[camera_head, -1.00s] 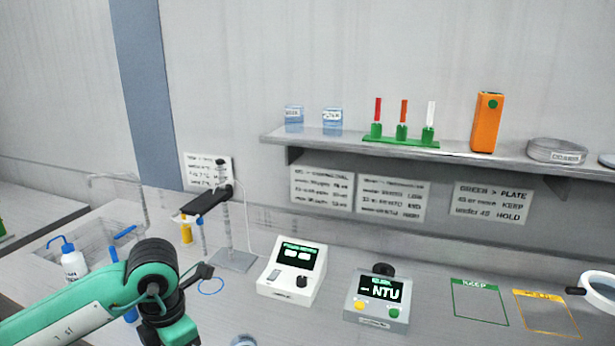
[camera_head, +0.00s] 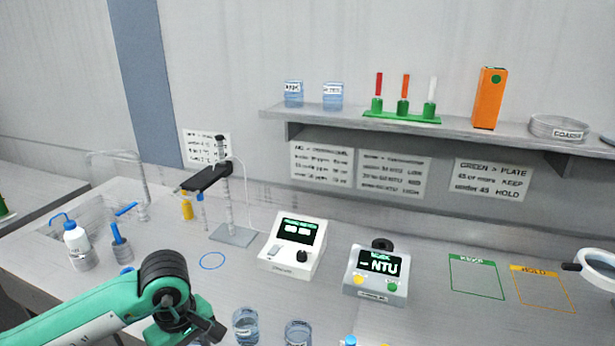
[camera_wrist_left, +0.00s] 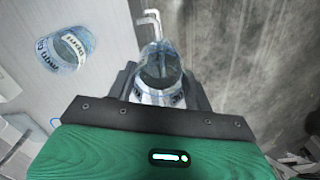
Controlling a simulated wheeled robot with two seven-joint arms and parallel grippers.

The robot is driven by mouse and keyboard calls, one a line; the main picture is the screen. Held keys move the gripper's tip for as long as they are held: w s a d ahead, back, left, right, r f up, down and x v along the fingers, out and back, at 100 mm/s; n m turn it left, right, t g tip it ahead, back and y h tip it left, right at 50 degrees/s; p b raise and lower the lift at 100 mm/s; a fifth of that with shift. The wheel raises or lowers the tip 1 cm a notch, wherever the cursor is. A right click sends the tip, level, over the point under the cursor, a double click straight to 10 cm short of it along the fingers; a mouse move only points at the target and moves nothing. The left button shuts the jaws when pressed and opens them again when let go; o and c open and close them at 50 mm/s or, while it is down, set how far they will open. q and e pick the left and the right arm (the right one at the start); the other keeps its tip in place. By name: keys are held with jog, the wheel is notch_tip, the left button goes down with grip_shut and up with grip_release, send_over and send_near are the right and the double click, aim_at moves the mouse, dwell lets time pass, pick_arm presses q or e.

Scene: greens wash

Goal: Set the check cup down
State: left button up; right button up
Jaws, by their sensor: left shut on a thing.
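In the left wrist view, my left gripper (camera_wrist_left: 160,90) is shut on a clear cup with a white printed label, the check cup (camera_wrist_left: 162,80). Its open mouth shows between the fingers, and its label is too blurred to read. In the head view my left gripper (camera_head: 205,334) is at the bottom edge, and the held cup is hidden there. A clear cup (camera_head: 246,325) stands on the counter just right of the gripper. A second clear cup (camera_head: 298,333) stands further right. A labelled clear cup (camera_wrist_left: 62,50) also shows at left in the wrist view. My right gripper is not in view.
A white meter (camera_head: 292,250) and a grey NTU meter (camera_head: 376,275) stand behind the cups. A stand (camera_head: 232,236) is behind my arm. A wash bottle (camera_head: 77,245) is at the left. Green (camera_head: 476,276) and yellow (camera_head: 543,288) outlined squares are empty. The counter (camera_head: 235,278) has bare room behind the cups.

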pick_arm(q)
jog(key=m, duration=0.2)
jog(key=f+m, duration=0.1)
jog(key=m, duration=0.1)
jog(key=f+m, duration=0.1)
jog(key=m, duration=0.1)
jog(key=shift+s+d, duration=0.1)
jog(key=shift+s, duration=0.25)
jog(key=m, duration=0.2)
jog(key=f+m, duration=0.1)
jog(key=m, duration=0.1)
jog(key=shift+s+d+f+m, duration=0.1)
jog(key=shift+s+f+m, duration=0.1)
jog(key=shift+m, duration=0.1)
jog(key=shift+s+f, duration=0.1)
